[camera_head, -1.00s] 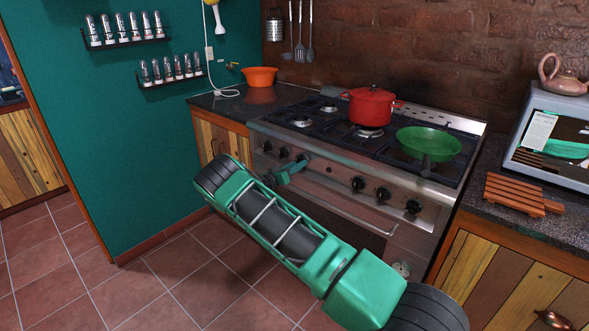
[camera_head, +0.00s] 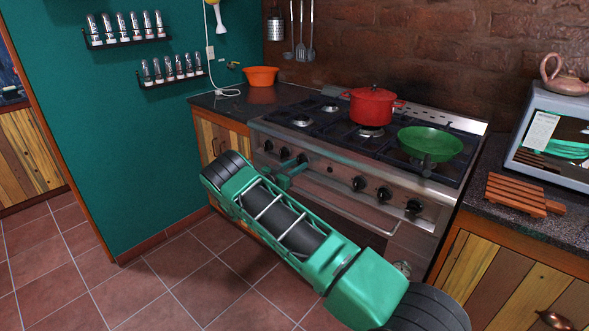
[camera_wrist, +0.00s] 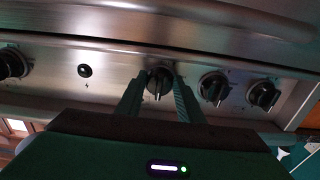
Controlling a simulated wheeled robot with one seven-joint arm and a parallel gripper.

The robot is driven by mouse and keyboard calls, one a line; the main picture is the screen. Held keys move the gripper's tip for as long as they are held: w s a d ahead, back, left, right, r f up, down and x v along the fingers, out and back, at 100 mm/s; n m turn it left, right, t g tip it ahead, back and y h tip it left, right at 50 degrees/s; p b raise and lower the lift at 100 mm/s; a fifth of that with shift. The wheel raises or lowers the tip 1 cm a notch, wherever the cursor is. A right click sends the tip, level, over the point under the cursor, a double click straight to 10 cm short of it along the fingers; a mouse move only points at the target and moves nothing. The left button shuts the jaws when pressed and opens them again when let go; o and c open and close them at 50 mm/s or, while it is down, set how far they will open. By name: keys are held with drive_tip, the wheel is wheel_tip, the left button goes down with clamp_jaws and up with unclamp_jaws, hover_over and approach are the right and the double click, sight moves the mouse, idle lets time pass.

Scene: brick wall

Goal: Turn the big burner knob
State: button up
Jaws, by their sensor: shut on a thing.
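The stove (camera_head: 335,195) has a steel front panel with a row of black knobs. My gripper (camera_wrist: 158,82) is shut on one black knob (camera_wrist: 160,88), with a finger on each side of it in the wrist view. In the head view my gripper (camera_head: 290,169) is at the right-hand knob of the left group, which it partly hides. The wrist view looks upside down, with a round black button (camera_wrist: 85,70) left of the held knob and two other knobs (camera_wrist: 214,88) to its right. No label shows which knob is the big burner's.
A red pot (camera_head: 371,106) and a green pan (camera_head: 430,144) stand on the stove top. The oven handle (camera_head: 350,210) runs below the knobs. An orange bowl (camera_head: 262,76) is on the left counter. A wooden rack (camera_head: 520,194) lies on the right counter. The tiled floor is clear.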

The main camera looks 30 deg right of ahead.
drive_tip(key=shift+s+d+r, duration=0.1)
drive_tip(key=shift+d+r, duration=0.05)
drive_tip(key=o, duration=1)
drive_tip(key=shift+a, duration=0.2)
drive_tip(key=v, duration=1)
drive_tip(key=shift+a, duration=0.25)
